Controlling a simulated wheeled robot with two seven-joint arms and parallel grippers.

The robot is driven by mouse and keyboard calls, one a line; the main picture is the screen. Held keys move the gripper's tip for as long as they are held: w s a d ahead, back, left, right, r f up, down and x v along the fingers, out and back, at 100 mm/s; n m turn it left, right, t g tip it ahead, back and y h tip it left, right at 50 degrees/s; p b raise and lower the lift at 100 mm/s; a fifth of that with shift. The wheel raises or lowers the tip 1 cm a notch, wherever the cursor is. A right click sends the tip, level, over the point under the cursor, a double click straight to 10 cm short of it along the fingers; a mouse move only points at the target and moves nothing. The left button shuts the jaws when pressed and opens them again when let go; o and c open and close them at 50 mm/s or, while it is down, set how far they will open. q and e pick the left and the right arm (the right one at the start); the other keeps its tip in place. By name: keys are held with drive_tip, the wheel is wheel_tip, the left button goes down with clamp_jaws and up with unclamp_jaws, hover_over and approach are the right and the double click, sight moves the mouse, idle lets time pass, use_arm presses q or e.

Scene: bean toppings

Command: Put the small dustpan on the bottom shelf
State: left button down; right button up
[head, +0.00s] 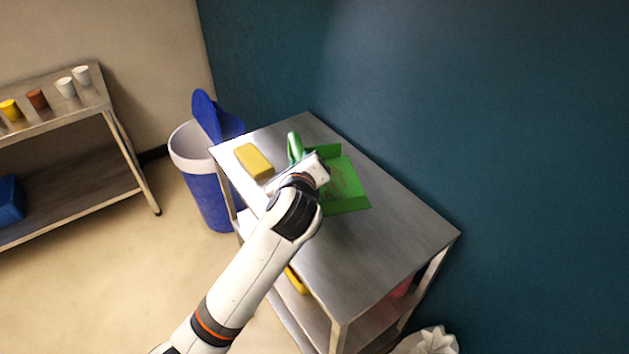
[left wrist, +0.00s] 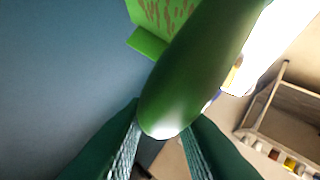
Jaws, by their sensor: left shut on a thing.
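The small green dustpan (head: 345,184) is over the top of the metal shelf unit (head: 385,245), its handle toward the upper left and reddish-brown marks on its pan. My left gripper (head: 300,162) is at the handle. In the left wrist view the green handle (left wrist: 195,70) lies between the two fingers of my left gripper (left wrist: 163,140), which are shut on it. Part of the pan (left wrist: 160,25) shows at the top there. I cannot tell whether the pan touches the top. The lower shelf (head: 312,312) is partly hidden by the top and my arm. My right gripper is out of view.
A yellow block (head: 253,161) lies on the top beside the dustpan. A blue bin (head: 205,190) with a white rim stands left of the unit. A yellow item (head: 297,281) is on a lower level. A second table (head: 60,115) holds several cups. A blue wall stands behind.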

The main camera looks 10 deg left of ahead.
use_arm(q)
wheel_tip(320, 180, down, 6)
drive_tip(key=shift+r, duration=0.25)
drive_tip(key=shift+d+f, duration=0.1)
drive_tip(key=shift+f, duration=0.5)
drive_tip(key=shift+f+b, duration=0.3)
drive_tip(key=shift+f, duration=1.2)
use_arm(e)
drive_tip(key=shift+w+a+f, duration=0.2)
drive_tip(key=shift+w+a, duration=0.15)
use_arm(q)
drive_tip(key=shift+f, duration=0.15)
drive_tip(key=c, duration=1.2)
unclamp_jaws()
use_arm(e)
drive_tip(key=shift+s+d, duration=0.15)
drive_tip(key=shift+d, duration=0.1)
